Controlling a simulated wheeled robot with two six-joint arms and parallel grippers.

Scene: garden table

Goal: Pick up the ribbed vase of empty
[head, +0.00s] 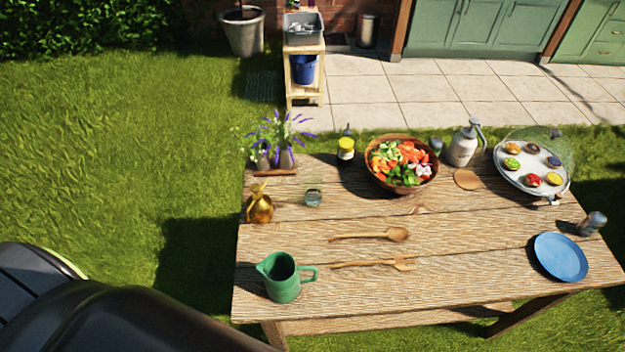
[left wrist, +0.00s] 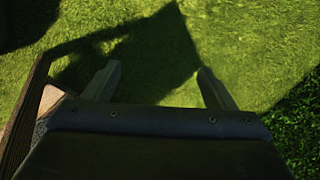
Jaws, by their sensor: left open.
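Two small greyish vases stand close together on a wooden tray (head: 275,173) at the table's back left corner. The right vase (head: 286,158) holds purple flower spikes, and the left vase (head: 263,160) has small pale flowers above it. They are too small to tell which is ribbed. My left gripper (left wrist: 158,75) is open and empty in the left wrist view, with grass and shadow below it. No vase shows between its fingers. My right gripper is in neither view.
The wooden table (head: 300,235) holds a gold pear-shaped ornament (head: 260,207), a glass (head: 313,197), a green jug (head: 283,279), a salad bowl (head: 401,190), wooden utensils (head: 398,234), a blue plate (head: 560,257) and a domed platter (head: 505,178). Grass lies left of it.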

